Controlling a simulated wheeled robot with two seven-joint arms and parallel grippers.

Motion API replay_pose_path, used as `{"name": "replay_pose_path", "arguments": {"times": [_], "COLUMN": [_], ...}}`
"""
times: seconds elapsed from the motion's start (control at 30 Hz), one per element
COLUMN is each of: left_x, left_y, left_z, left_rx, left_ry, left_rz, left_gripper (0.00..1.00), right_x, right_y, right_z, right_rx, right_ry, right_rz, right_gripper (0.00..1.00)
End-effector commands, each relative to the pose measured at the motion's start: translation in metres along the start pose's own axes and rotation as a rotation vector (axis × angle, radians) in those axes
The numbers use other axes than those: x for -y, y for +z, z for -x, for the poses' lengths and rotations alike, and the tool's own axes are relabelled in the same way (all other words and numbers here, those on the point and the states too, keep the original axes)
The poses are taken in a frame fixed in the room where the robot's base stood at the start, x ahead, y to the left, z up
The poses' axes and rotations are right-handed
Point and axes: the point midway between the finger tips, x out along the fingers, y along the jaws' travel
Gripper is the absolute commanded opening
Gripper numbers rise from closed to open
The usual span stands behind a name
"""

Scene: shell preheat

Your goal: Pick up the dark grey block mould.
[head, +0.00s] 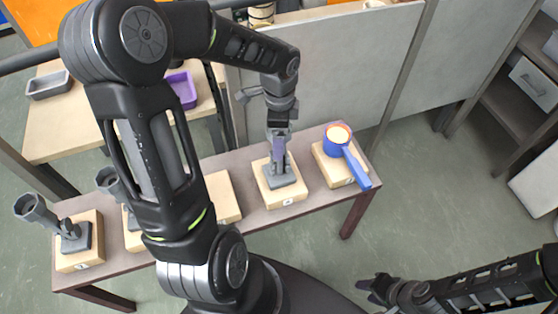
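A dark grey block-like piece (281,176) rests on a numbered wooden board (290,194) on the long table. An upright, partly purplish part rises from it to my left gripper (279,143), which hangs directly above. I cannot tell whether the fingers are closed on that part. Another dark grey piece with a tilted, cup-ended handle (40,211) stands on the leftmost board (85,260). A similar one (110,182) is mostly hidden behind my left arm. I cannot tell for certain which is the block mould. My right gripper (374,288) is low at the right, apart from the table, open and empty.
A blue ladle (357,168) with an orange rim and pale contents sits on the rightmost board (328,165). A board (223,198) left of the middle looks bare. A grey tray (50,84) and a purple tray (183,90) stand on tables behind. A grey panel (330,70) stands behind the table.

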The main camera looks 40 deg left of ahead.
Motion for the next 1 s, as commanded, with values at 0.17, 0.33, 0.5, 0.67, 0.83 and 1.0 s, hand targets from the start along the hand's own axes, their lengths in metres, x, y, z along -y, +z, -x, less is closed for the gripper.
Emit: {"name": "replay_pose_path", "arguments": {"times": [0.17, 0.33, 0.5, 0.67, 0.83, 1.0], "left_x": [0.0000, 0.0001, 0.0000, 0.0000, 0.0000, 0.0000], "left_y": [0.0000, 0.0000, 0.0000, 0.0000, 0.0000, 0.0000], "left_z": [0.0001, 0.0001, 0.0001, 0.0001, 0.0001, 0.0001], "left_rx": [0.000, 0.000, 0.000, 0.000, 0.000, 0.000], "left_ry": [0.000, 0.000, 0.000, 0.000, 0.000, 0.000], "left_rz": [0.000, 0.000, 0.000, 0.000, 0.000, 0.000], "left_gripper": [0.67, 0.53, 0.39, 0.26, 0.12, 0.00], "right_x": [0.0000, 0.0000, 0.0000, 0.0000, 0.0000, 0.0000], "right_y": [0.0000, 0.0000, 0.0000, 0.0000, 0.0000, 0.0000], "right_z": [0.0000, 0.0000, 0.0000, 0.0000, 0.0000, 0.0000], "right_rx": [0.000, 0.000, 0.000, 0.000, 0.000, 0.000], "right_ry": [0.000, 0.000, 0.000, 0.000, 0.000, 0.000], "right_rz": [0.000, 0.000, 0.000, 0.000, 0.000, 0.000], "right_gripper": [0.36, 0.36, 0.36, 0.36, 0.36, 0.36]}}
